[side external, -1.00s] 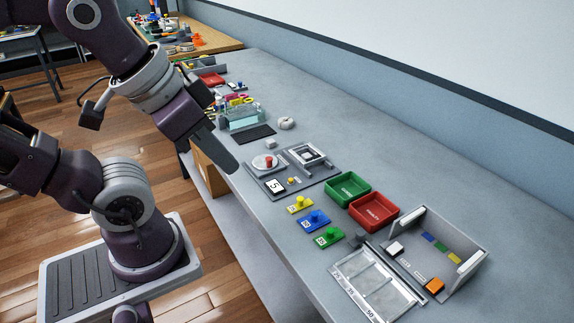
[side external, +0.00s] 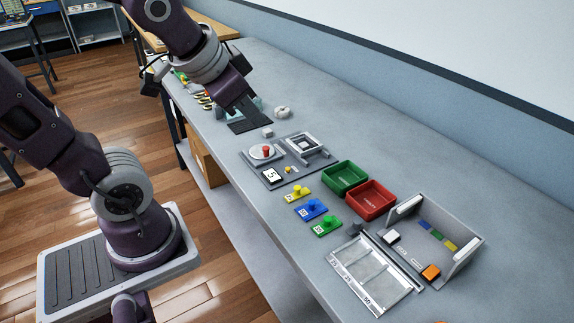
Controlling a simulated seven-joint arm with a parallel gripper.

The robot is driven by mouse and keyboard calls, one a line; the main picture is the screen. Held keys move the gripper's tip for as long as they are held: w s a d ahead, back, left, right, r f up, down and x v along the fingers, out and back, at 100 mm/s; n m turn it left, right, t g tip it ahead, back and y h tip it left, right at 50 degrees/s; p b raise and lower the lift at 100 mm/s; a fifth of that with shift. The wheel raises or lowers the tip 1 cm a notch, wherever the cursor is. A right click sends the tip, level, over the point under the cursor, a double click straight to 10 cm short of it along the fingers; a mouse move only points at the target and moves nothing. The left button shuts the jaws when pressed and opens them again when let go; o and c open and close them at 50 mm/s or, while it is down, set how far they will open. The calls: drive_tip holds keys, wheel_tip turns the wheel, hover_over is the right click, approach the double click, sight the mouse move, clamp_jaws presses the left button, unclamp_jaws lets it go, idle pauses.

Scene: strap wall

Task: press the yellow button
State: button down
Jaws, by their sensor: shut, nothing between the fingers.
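Nothing hides the yellow button.
Between my gripper and the button lies a grey panel (side external: 322,165) with a red knob, a small yellow knob and a number card. Green (side external: 344,177) and red (side external: 371,200) bins stand behind the buttons. A grey open box (side external: 465,232) is at right. The bench's back strip is clear.

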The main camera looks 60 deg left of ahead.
drive_tip(key=w+a+f+m+y, duration=0.1)
drive_tip(key=w+a+f, duration=0.1)
drive_tip(key=w+a, duration=0.45)
drive_tip(key=m+t+h, duration=0.2)
drive_tip(key=m+t, duration=0.1)
drive_tip(key=m, duration=0.3)
hover_over(288, 169)
wheel_tip(288, 169, down, 13)
drive_tip(key=shift+s+f, duration=0.2)
drive_tip(key=shift+s, duration=0.2)
drive_tip(key=shift+a, duration=0.1)
drive_tip(key=shift+f, duration=4.35)
drive_tip(key=shift+f, duration=0.1)
drive_tip(key=shift+f, duration=0.35)
